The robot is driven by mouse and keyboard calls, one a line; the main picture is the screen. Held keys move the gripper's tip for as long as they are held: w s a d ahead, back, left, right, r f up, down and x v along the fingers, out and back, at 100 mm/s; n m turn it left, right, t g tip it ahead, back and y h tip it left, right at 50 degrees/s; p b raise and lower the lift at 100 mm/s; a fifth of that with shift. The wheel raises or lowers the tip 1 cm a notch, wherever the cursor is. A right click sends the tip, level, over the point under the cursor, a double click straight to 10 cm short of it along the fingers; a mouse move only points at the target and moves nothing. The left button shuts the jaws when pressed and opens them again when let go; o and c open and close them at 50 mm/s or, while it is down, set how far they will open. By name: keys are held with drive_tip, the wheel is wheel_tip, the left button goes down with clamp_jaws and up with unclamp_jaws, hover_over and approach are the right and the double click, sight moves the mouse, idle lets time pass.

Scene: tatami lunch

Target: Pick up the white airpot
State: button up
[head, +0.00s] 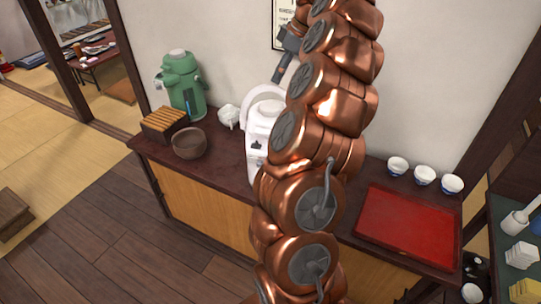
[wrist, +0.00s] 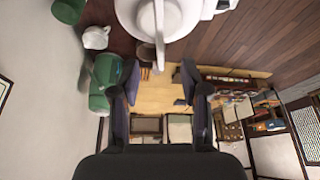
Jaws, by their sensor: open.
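The white airpot (head: 262,132) stands upright on the dark counter, its right side hidden behind my copper arm. Its handle arches over its top. In the wrist view the white airpot (wrist: 192,18) fills the top centre, ahead of the fingertips and cut off by the frame edge. Part of the gripper is hidden by the arm.
On the counter (head: 225,173) left of the airpot are a green airpot (head: 183,88), a small white pot (head: 229,117), a brown bowl (head: 189,143) and a slatted wooden box (head: 163,122). Right of my arm are a red tray (head: 408,225) and three cups (head: 425,175). The wall is close behind.

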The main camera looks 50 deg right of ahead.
sight(271, 92)
drive_tip(key=shift+s+d+f, duration=0.1)
drive_tip(key=shift+d+f, duration=0.05)
drive_tip(key=shift+d, duration=0.2)
drive_tip(key=shift+p+x, duration=0.4)
drive_tip(key=shift+x, duration=0.85)
drive_tip(key=shift+w+a+f+p, duration=0.3)
drive_tip(key=shift+f+p, duration=0.1)
drive_tip(key=shift+f, duration=0.1)
drive_tip(key=shift+w+a+f+p, duration=0.2)
drive_tip(key=shift+a+f+p, duration=0.15)
drive_tip(key=shift+f, duration=0.2)
drive_tip(key=shift+p+x, duration=0.5)
drive_tip(key=shift+x, duration=0.8)
drive_tip(key=shift+d, duration=0.1)
clamp_jaws()
